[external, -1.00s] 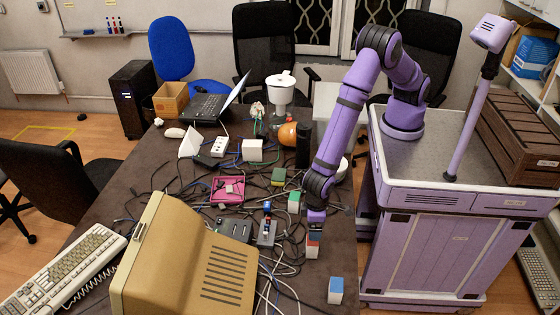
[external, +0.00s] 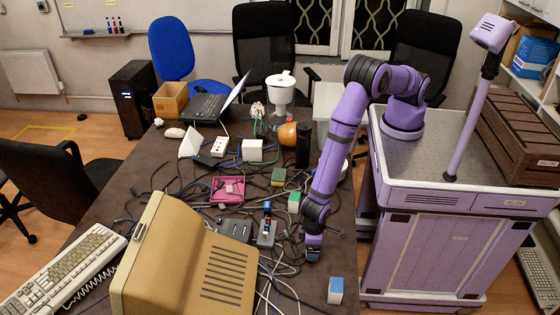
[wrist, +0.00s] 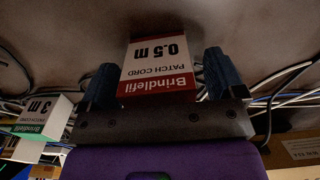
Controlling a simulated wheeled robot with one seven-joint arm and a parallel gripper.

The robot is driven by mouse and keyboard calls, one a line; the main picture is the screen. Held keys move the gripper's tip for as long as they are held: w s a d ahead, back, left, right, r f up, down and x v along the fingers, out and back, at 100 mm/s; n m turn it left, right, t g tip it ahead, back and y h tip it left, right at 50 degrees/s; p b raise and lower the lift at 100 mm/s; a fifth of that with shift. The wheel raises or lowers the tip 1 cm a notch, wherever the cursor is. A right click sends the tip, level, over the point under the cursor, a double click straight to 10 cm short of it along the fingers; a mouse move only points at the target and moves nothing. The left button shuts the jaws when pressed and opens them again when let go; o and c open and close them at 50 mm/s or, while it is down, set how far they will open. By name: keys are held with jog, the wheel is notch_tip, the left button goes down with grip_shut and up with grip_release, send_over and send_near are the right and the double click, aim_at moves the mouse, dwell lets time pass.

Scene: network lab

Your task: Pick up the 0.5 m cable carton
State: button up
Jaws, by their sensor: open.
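The 0.5 m cable carton (wrist: 158,62) is white and red, with "Brindlefil PATCH CORD 0.5 m" printed on it. In the wrist view it lies between the two blue fingers of my gripper (wrist: 162,86), with a narrow gap visible at each side. My gripper is open. In the external view my gripper (external: 313,254) is low over the right part of the dark table and hides the carton.
A blue and white carton (external: 335,291) stands nearer the front edge. A green-topped carton (external: 294,202) stands behind my gripper; a green and white 3 m carton (wrist: 40,118) shows in the wrist view. Loose cables and a beige monitor (external: 190,265) lie to the left.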

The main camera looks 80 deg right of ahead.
jog(key=c, duration=1.1)
jog(key=shift+o, duration=0.2)
jog(key=shift+r, duration=0.15)
